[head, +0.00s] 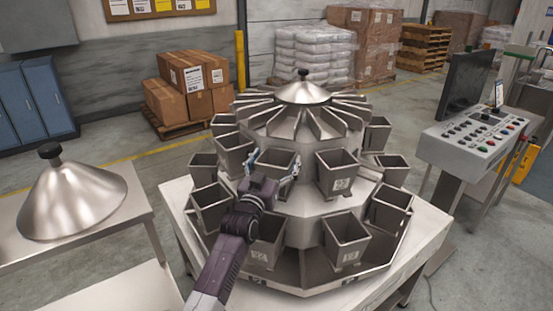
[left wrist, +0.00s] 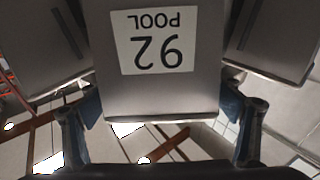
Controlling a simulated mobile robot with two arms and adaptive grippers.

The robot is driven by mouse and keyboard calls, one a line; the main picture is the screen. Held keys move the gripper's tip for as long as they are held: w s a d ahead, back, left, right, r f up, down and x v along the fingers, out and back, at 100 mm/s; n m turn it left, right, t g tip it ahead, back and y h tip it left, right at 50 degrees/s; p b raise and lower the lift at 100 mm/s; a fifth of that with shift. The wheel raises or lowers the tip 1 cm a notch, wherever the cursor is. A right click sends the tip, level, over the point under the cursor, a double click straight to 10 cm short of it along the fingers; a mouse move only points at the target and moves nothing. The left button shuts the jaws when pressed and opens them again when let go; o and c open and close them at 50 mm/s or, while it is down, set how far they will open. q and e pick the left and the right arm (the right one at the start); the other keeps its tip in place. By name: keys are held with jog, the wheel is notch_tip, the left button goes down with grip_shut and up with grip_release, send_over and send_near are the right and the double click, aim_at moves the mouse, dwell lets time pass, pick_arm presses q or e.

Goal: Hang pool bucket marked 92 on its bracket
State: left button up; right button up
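The pool bucket marked 92 (left wrist: 125,88) is a grey tapered metal bucket. Its white label shows upside down in the left wrist view. In the head view the bucket (head: 283,157) is upright in the upper ring of the weigher (head: 304,232), its front partly hidden by my left arm. My right gripper is out of view.
Neighbouring buckets stand close by, one on the right (head: 337,165) and one on the left (head: 234,142). Lower buckets (head: 346,232) ring the weigher below. A metal cone (head: 75,200) stands on the left table. A control console (head: 470,135) is at the right.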

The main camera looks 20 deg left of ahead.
pick_arm(q)
jog(key=shift+o, duration=0.7)
jog(key=shift+r, duration=0.1)
jog(key=shift+r, duration=0.15)
jog(key=s+p, duration=0.2)
jog(key=s, duration=0.1)
jog(key=s+f+p, duration=0.1)
jog(key=s+p, duration=0.1)
jog(key=s, duration=0.2)
jog(key=s+p, duration=0.2)
jog(key=s, duration=0.2)
jog(key=shift+a+f, duration=0.25)
jog(key=shift+f, duration=0.1)
jog(key=shift+s+f, duration=0.1)
jog(key=shift+s, duration=0.4)
jog(key=shift+f, duration=0.1)
